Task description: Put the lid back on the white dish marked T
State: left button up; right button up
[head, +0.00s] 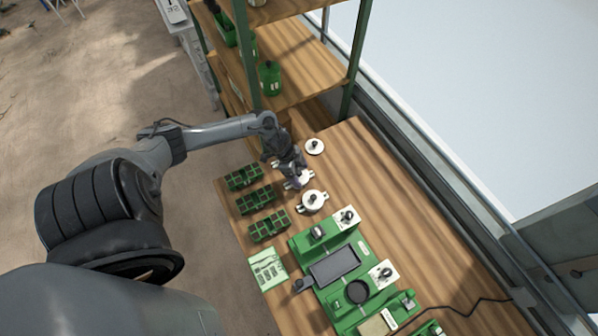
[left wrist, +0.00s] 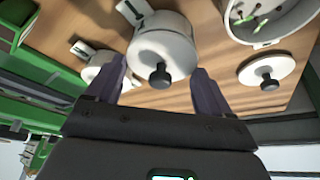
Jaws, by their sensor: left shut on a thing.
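In the left wrist view a white dish (left wrist: 165,22) has a white lid (left wrist: 150,54) with a black knob over its top. My left gripper (left wrist: 161,68) has a finger at either side of this lid and is shut on it. I cannot tell whether the lid rests on the dish or sits just above it. The dish's side tab (left wrist: 131,11) has a dark mark too small to read. In the head view my left gripper (head: 296,173) is at this dish (head: 300,183) and partly hides it. My right gripper is not in view.
An open white dish with green bits (left wrist: 286,33) and a loose lid (left wrist: 267,71) are to the right in the wrist view. Another lidded dish (head: 312,204) stands close by. Green trays (head: 255,200) and a green seeder (head: 325,250) are nearby; shelving (head: 300,70) stands behind.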

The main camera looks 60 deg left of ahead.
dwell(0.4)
pick_arm(q)
jog(key=o, duration=0.9)
jog(key=shift+r, duration=0.2)
jog(key=shift+r+p, duration=1.15)
jog(key=shift+p, duration=0.25)
jog(key=shift+r+p, duration=2.2)
jog(key=shift+p, duration=0.05)
jog(key=shift+c, duration=0.6)
jog(key=c, duration=1.2)
grip_shut()
